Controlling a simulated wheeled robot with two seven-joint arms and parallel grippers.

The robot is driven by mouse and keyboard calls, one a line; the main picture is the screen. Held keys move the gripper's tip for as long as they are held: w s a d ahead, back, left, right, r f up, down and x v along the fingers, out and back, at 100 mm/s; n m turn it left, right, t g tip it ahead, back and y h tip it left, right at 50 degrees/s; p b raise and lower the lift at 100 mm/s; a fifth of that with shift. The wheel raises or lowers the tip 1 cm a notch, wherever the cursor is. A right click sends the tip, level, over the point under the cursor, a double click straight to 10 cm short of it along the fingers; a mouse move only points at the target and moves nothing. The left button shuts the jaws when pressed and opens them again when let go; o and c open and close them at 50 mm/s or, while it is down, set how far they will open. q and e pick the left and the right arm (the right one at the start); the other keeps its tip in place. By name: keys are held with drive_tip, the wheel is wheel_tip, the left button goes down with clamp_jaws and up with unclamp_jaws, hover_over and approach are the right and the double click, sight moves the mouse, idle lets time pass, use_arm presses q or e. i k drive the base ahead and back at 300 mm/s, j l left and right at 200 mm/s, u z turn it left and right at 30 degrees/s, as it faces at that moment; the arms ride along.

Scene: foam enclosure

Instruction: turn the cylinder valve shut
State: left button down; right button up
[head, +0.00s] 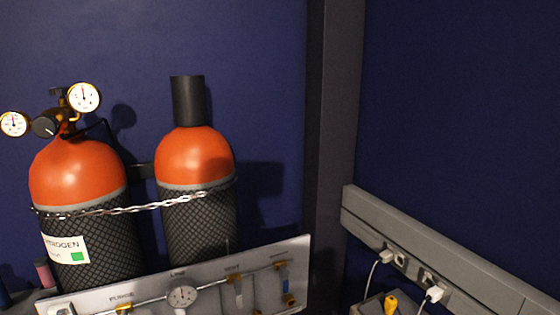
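An orange-topped gas cylinder (78,178) stands upright at the left in the head view, its lower body in dark mesh with a partly readable label ending in "ROGEN". Its brass valve and regulator (64,117) sit on top, with a dark knob (45,126) facing forward and a small dark piece (57,91) above. Two round gauges, a left one (13,124) and a right one (84,97), flank the valve. I cannot tell whether the valve is open or shut. Neither of my grippers is in view.
A second orange cylinder (194,152) with a tall dark cap (187,100) stands to the right. A chain (130,209) crosses both cylinders. A pale panel (215,268) with a gauge and small valves stands in front. Sockets with white plugs (386,257) line the right wall.

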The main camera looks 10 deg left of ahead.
sight(61, 92)
drive_tip(key=u, duration=1.35)
drive_tip(key=l+u, duration=0.1)
drive_tip(key=l, duration=0.15)
drive_tip(key=k+l+u, duration=0.1)
drive_tip(key=k+l, duration=0.05)
drive_tip(key=l, duration=0.1)
